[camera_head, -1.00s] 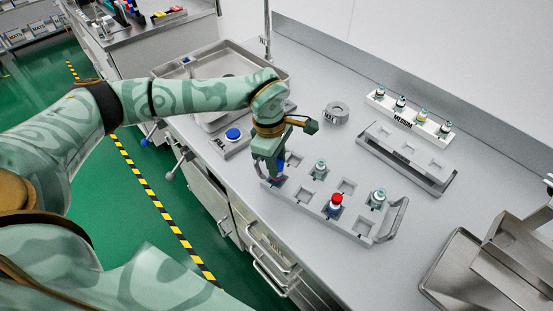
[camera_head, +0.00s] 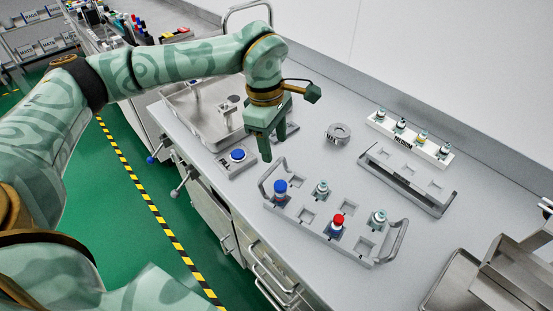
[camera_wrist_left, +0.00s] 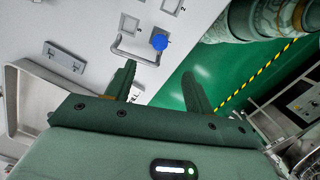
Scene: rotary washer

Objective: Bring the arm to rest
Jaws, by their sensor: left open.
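My left gripper (camera_head: 274,146) is open and empty above the counter, at the upper left of the grey rack (camera_head: 307,216). In the left wrist view the open jaws (camera_wrist_left: 160,88) have nothing between them. The rack holds a blue-capped vial (camera_head: 280,190), a red-capped vial (camera_head: 337,224) and two pale teal-capped vials (camera_head: 321,188). The blue-capped vial stands upright in its corner slot, apart from the fingers. It also shows in the left wrist view (camera_wrist_left: 159,42). My right gripper is not in view.
A blue button (camera_head: 237,155) on a small plate sits left of the gripper, near a metal sink (camera_head: 176,97). A grey ring (camera_head: 338,134), an empty rack (camera_head: 408,178) and a white vial rack (camera_head: 409,139) stand to the right. Steel equipment (camera_head: 515,255) fills the lower right.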

